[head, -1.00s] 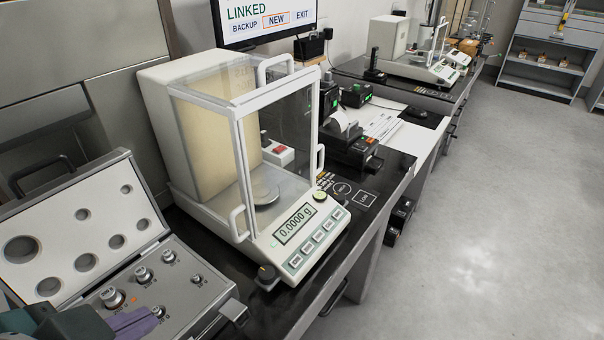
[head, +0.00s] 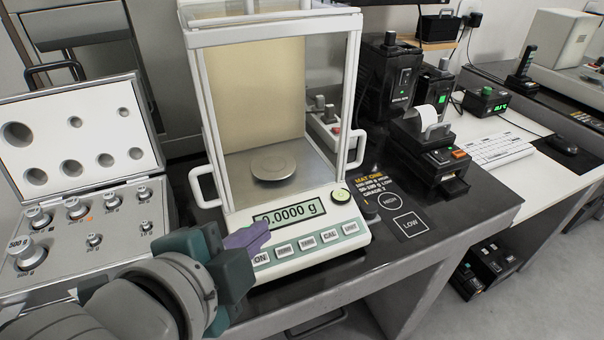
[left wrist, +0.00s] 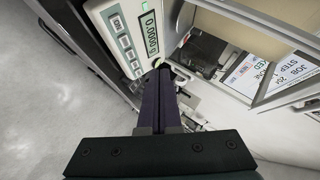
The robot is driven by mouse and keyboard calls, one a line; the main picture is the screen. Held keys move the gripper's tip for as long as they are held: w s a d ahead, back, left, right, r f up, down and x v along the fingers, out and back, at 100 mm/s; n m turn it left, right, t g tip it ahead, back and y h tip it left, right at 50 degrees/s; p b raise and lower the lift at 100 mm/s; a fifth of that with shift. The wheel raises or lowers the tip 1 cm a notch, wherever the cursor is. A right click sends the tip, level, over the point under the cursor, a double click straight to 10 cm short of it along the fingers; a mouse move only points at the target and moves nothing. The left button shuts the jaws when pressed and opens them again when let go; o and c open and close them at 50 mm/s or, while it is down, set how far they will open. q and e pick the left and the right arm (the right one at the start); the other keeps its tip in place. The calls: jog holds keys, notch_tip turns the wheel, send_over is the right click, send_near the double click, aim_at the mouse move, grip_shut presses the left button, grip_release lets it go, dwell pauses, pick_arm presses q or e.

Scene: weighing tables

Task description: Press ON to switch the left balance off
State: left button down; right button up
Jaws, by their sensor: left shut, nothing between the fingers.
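The left balance (head: 300,238) is a white weighing unit with a glass draft shield and a round pan (head: 275,165). Its display (head: 291,213) is lit and reads 0.0000 g; my fingers cover its left end. The ON key (head: 261,258) is leftmost in the key row. My left gripper (head: 264,232) is shut and empty, its purple fingertips in front of the display's left end, just above the ON key in the picture. I cannot tell whether they touch the panel. The left wrist view shows the shut fingers (left wrist: 160,72) beside the front panel (left wrist: 122,40). My right gripper is not in view.
An open case of metal weights (head: 80,160) stands left of the balance. A keyboard (head: 495,150) is farther right. A second balance (head: 570,50) stands beyond.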

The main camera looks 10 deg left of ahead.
pick_arm(q)
jog(key=shift+a, duration=0.1)
jog(key=b, duration=0.7)
send_over(260, 259)
jog(key=s, duration=0.3)
notch_tip(260, 259, down, 6)
jog(key=shift+w+f+b, duration=0.2)
jog(key=shift+f+b, duration=0.2)
jog(key=shift+f, duration=0.2)
jog(key=shift+w+f+b, duration=0.2)
jog(key=shift+f+b, duration=0.2)
jog(key=shift+f, duration=0.15)
dwell(0.4)
jog(key=shift+w+f, duration=0.1)
jog(key=shift+f, duration=0.25)
jog(key=shift+w+a+f+b, duration=0.1)
jog(key=shift+f+b, duration=0.2)
jog(key=shift+f, duration=0.05)
dwell(0.5)
jog(key=shift+s+r+p, duration=0.25)
jog(key=shift+r+p, duration=0.5)
jog(key=shift+p, duration=0.3)
